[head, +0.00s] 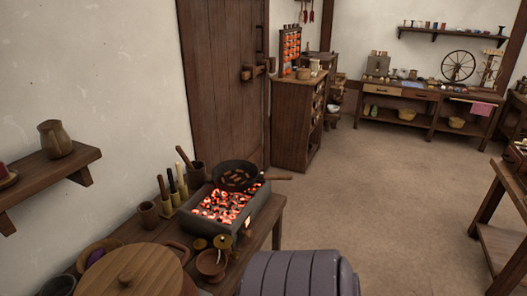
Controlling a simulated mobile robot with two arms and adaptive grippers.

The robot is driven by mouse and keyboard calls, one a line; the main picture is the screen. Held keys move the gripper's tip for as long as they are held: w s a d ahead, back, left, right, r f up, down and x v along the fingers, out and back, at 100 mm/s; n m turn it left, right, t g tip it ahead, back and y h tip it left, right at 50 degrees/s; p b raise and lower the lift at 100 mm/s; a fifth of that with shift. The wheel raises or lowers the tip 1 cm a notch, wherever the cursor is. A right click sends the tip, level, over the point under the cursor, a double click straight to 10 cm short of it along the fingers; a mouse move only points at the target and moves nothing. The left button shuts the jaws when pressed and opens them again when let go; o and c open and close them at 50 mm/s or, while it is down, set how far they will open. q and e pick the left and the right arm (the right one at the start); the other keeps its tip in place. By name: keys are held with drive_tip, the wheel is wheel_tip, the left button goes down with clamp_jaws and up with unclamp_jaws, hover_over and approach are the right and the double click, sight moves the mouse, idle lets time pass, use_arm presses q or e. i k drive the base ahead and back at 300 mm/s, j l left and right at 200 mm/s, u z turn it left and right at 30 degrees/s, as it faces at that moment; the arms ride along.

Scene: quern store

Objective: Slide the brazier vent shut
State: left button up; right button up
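The brazier (260,206) is a dark grey box full of glowing orange coals, standing on a wooden bench along the left wall. A small bright opening (248,222) shows low on its near right side. It looks like the vent, with glow visible through it, but the slide itself is too small to make out. A black pan (237,178) with several brown pieces in it sits over the far end of the brazier, its handle pointing right. Neither of my grippers is in view.
Small pots and a reddish-brown bowl (211,264) stand close in front of the brazier. A large round wooden lid (130,272) is at the near left. Upright tools (181,178) stand behind the brazier. Open floor (385,205) lies to the right.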

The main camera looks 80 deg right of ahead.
sight(248, 234)
drive_tip(key=z, duration=2.25)
drive_tip(key=i+j, duration=0.05)
